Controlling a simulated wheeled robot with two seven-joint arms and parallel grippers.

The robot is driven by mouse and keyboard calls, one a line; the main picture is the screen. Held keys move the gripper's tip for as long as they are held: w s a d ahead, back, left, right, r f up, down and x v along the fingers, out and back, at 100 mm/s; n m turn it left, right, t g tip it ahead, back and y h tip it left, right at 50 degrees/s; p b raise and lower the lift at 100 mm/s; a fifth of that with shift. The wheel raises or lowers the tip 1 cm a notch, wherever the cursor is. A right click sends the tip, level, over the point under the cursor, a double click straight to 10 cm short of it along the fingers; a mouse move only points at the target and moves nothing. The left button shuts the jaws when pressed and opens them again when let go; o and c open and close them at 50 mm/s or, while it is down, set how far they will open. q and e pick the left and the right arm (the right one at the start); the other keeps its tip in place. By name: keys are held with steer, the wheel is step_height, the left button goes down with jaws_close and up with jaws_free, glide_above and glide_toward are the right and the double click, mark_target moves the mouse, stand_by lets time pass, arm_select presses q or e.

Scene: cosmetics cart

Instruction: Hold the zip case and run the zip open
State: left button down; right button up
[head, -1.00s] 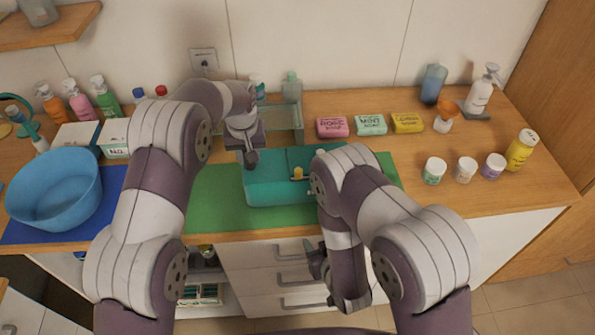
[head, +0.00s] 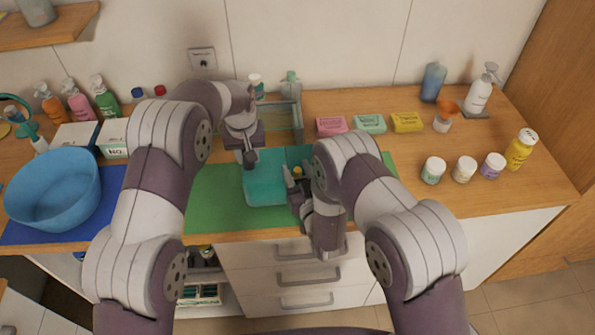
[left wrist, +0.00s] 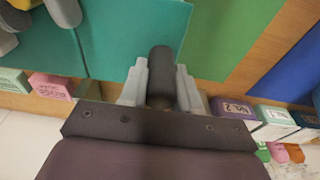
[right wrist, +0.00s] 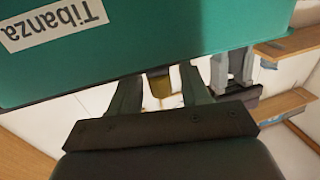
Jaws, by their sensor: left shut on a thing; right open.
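The teal zip case (head: 265,187) lies on the green mat (head: 215,195) at mid-counter. My left gripper (head: 249,160) is at its left end. In the left wrist view, this gripper is shut on a dark rounded grip (left wrist: 161,72) beside the case (left wrist: 115,45). A yellow zip pull (head: 297,171) shows near the case's right half. My right gripper (head: 298,190) is open at the case's near right side. In the right wrist view the zip pull (right wrist: 160,86) shows between its fingers, below the case wall with a "Tibanza" label (right wrist: 55,25). My right arm hides the case's right end.
A blue basin (head: 52,195) stands on a blue mat at left. Soap bars (head: 369,124) lie behind to the right. Several small jars (head: 464,170) and a yellow bottle (head: 520,150) stand at right. A clear box (head: 285,122) is behind the case.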

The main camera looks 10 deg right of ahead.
jaws_close()
steer(key=d, duration=1.2)
steer(key=shift+w+d, duration=0.2)
steer(key=shift+d, duration=0.15)
jaws_free()
steer(key=v, duration=1.2)
steer(key=shift+a, duration=0.1)
